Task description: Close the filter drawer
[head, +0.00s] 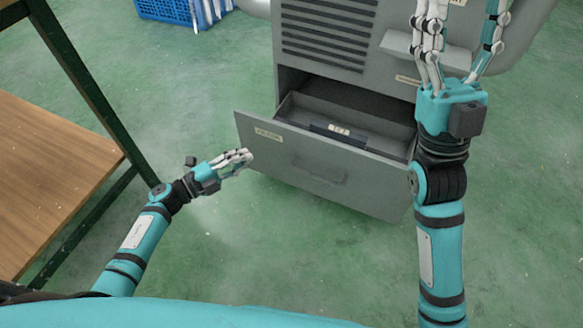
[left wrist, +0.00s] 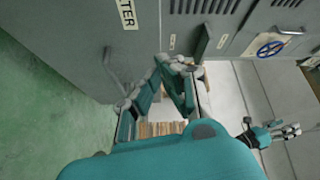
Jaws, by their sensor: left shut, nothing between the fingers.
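The grey filter drawer (head: 290,160) is pulled out of the lower part of the grey cabinet (head: 320,45). Its front carries a label and a bar handle (head: 320,172). A dark block with a pale label (head: 338,130) lies inside. My left gripper (head: 248,157) is shut and empty, just left of the drawer front near its left edge; I cannot tell whether it touches. In the left wrist view the drawer front (left wrist: 60,45) fills the left side, with the fingers (left wrist: 165,75) near its handle. My right gripper (head: 462,25) is open, high before the cabinet's right side.
A wooden-topped table (head: 50,150) with a dark metal frame stands at the left. A blue crate (head: 180,10) sits on the floor at the back. The green floor in front of the drawer is clear. A small shelf (head: 425,48) juts from the cabinet.

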